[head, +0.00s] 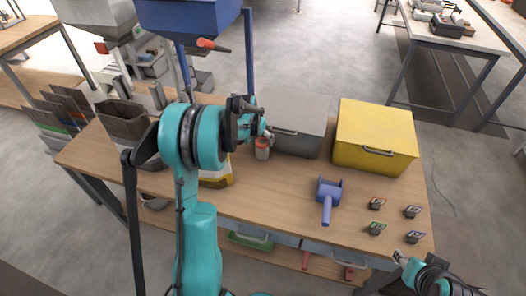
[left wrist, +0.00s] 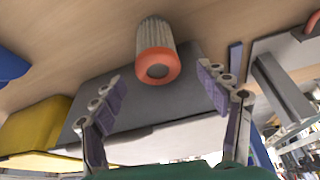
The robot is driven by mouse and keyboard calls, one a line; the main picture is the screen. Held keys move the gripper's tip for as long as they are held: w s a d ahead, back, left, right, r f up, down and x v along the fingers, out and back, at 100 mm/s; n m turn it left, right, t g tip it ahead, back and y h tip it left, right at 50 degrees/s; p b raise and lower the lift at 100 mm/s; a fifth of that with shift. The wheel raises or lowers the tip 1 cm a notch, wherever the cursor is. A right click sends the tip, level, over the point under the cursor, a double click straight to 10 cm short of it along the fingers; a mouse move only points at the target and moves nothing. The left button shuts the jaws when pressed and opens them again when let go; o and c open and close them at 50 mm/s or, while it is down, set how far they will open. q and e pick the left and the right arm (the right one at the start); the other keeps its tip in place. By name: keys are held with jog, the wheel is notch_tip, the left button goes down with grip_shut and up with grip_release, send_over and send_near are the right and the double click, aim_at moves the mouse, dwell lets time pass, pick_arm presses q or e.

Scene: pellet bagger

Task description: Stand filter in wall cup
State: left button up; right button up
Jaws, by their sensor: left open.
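The filter (head: 262,150) is a pale pleated cylinder with an orange-red end ring. It appears upright on the wooden table, in front of the grey box. In the left wrist view the filter (left wrist: 156,52) lies just beyond my fingertips, its orange ring and dark centre towards the camera. My left gripper (left wrist: 158,80) is open, one finger on each side of the filter's line, with nothing between them. In the head view my left gripper (head: 262,131) is just above the filter, partly hidden by its own wrist. My right gripper (head: 402,257) is small at the lower right. I cannot make out the wall cup.
The grey box (head: 300,115) and yellow box (head: 375,138) stand behind and right of the filter. A blue scoop (head: 326,197) and several small tagged pieces (head: 377,204) lie at the table's right. The table's front middle (head: 275,195) is clear.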

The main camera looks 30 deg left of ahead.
aim_at(262, 142)
pick_arm(q)
jog(key=b+x, duration=0.1)
jog(key=x, duration=0.3)
jog(key=shift+d+f, duration=0.15)
jog(key=shift+c, duration=0.6)
jog(key=c, duration=1.3)
jog(key=shift+r, duration=0.25)
